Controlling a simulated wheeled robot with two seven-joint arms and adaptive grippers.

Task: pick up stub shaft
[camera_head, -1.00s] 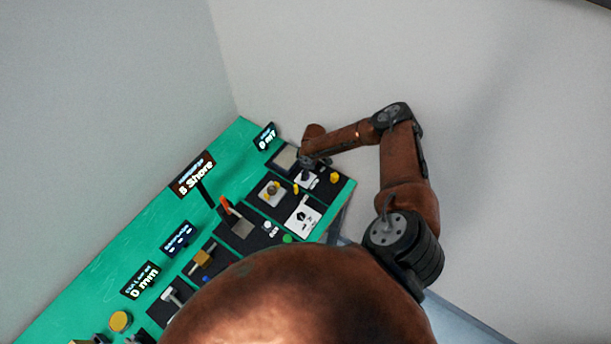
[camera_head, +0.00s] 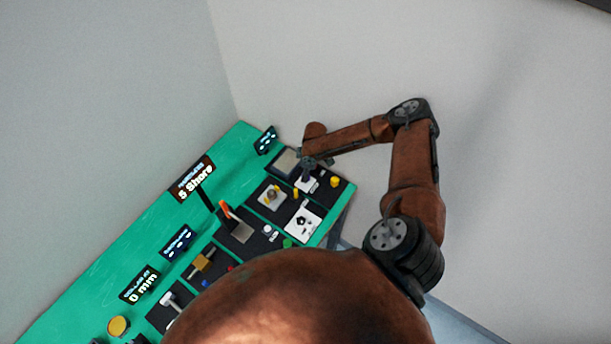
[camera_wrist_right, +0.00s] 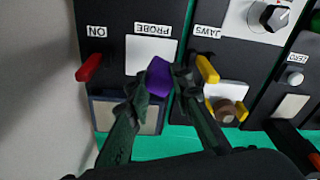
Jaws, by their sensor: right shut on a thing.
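A small purple piece (camera_wrist_right: 160,76), which I take to be the stub shaft, sits between the fingertips of my right gripper (camera_wrist_right: 160,84) in the wrist view. The gripper is shut on it. It is over the lower edge of the white PROBE plate (camera_wrist_right: 150,54); I cannot tell whether it touches the plate. In the head view my right gripper (camera_head: 309,168) is at the far right end of the green bench, and the piece is too small to make out clearly. My left gripper is not in view.
A red lever (camera_wrist_right: 90,68) and a yellow lever (camera_wrist_right: 206,69) flank the gripper.

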